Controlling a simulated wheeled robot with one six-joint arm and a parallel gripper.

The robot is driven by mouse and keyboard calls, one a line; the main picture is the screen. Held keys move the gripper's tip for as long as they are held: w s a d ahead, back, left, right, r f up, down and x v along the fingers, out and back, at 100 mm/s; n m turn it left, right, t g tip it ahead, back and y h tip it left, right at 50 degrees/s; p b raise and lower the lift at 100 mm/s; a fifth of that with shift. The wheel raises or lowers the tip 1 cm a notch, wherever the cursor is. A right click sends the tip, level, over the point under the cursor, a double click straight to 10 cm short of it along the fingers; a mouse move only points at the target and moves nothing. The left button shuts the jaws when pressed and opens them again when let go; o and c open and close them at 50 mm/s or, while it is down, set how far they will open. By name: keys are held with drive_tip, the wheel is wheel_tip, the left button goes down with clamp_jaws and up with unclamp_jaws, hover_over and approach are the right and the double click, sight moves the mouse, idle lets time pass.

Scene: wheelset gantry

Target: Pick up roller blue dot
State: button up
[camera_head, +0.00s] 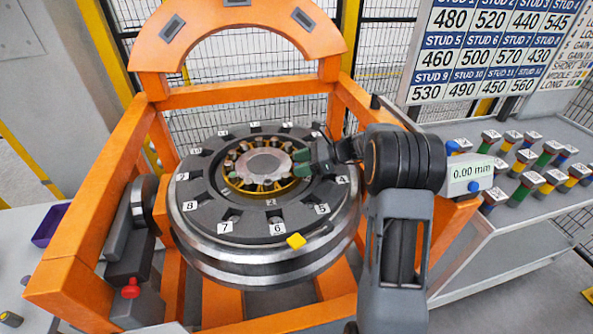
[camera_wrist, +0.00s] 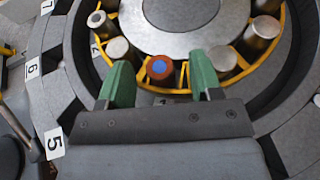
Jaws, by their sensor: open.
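The roller with the blue dot (camera_wrist: 161,68) shows in the wrist view as a reddish-brown round end with a blue centre. It sits in the yellow cage ring of the wheelset bearing, between other rollers. My gripper (camera_wrist: 162,82) is open, with its green fingertips on either side of the roller and nothing held. I cannot tell whether the fingers touch it. In the head view my gripper (camera_head: 304,160) is at the right side of the roller ring, and the blue-dot roller cannot be made out there.
Several plain metal rollers (camera_wrist: 117,48) stand in the ring around a grey central disc (camera_wrist: 180,22). A dark numbered ring (camera_head: 228,213) surrounds it, inside the orange gantry frame (camera_head: 90,220). Coloured studs (camera_head: 530,182) stand on the right bench.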

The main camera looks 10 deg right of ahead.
drive_tip(key=c, duration=1.1)
drive_tip(key=shift+r, duration=0.15)
drive_tip(key=shift+r, duration=0.55)
drive_tip(key=s+a+r, duration=0.1)
drive_tip(key=r, duration=0.1)
drive_tip(key=s+a+r, duration=0.1)
drive_tip(key=r, duration=0.2)
drive_tip(key=s+a+r+b, duration=0.1)
drive_tip(key=a+r, duration=0.1)
drive_tip(key=r, duration=0.1)
drive_tip(key=shift+a, duration=0.1)
drive_tip(key=s+a+r, duration=0.3)
drive_tip(key=s+a, duration=0.2)
drive_tip(key=a, duration=0.2)
drive_tip(key=shift+r+b, duration=0.35)
drive_tip(key=shift+b, duration=0.1)
